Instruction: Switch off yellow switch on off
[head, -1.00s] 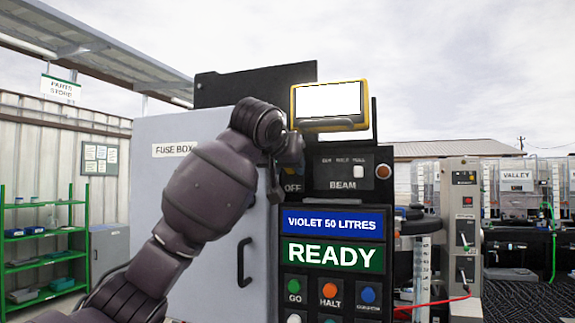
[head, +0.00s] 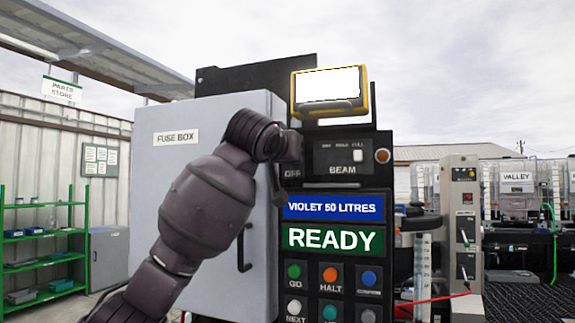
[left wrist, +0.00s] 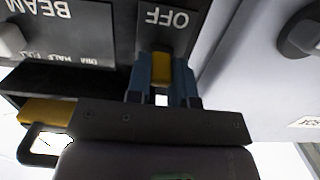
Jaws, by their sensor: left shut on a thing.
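The yellow switch (left wrist: 160,70) is a small yellow lever on the black panel, seen in the left wrist view with the picture upside down. The word OFF (left wrist: 168,18) is printed on the panel beside it. My left gripper (left wrist: 161,80) has its two blue-grey fingers on either side of the switch and is shut on it. In the head view my left gripper (head: 288,150) is at the panel's left edge, just above the OFF label (head: 292,173), and its hand hides the switch. My right gripper is in neither view.
The BEAM panel (head: 345,158) adjoins on the right, below a yellow-framed screen (head: 330,92). The grey fuse box (head: 175,125) stands close on the left. A READY display (head: 332,239) and several push buttons (head: 330,275) lie below.

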